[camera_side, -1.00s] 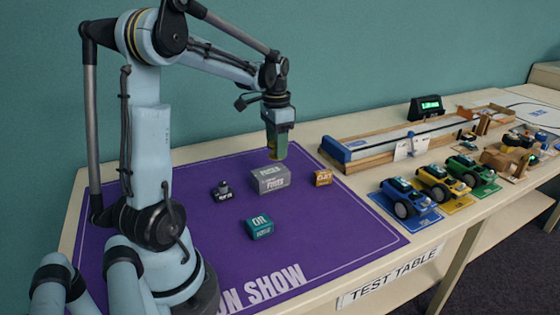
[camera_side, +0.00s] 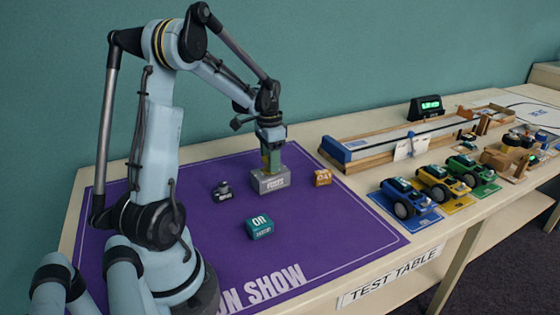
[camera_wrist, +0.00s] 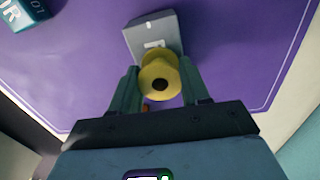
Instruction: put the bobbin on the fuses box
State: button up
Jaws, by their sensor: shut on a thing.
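The fuses box (camera_side: 270,183) is a grey block on the purple mat (camera_side: 325,230) in the side view. It also shows in the wrist view (camera_wrist: 152,30), just past the fingertips. My gripper (camera_side: 271,163) points down right over the box. In the wrist view my gripper (camera_wrist: 160,85) is shut on the yellow bobbin (camera_wrist: 157,62), with a green finger on either side. The bobbin's round end with a dark hole faces the wrist camera. In the side view the fingers mostly hide the bobbin. I cannot tell whether its underside touches the box.
An orange block (camera_side: 322,177) stands close to the right of the box. A small dark object (camera_side: 222,191) is to its left, and a teal block (camera_side: 260,228) is in front. Toy cars (camera_side: 408,199) and a wooden track (camera_side: 400,145) are off the mat.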

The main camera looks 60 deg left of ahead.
jog(key=o, duration=1.1)
jog(key=shift+f, duration=0.1)
notch_tip(320, 180, up, 12)
jog(key=s+d+f+t, duration=0.1)
jog(key=d+f+t, duration=0.1)
jog(key=d, duration=1.1)
jog(key=s+d+f+t, duration=0.1)
jog(key=d+t, duration=0.4)
jog(key=d, duration=0.9)
jog(key=shift+f, duration=0.5)
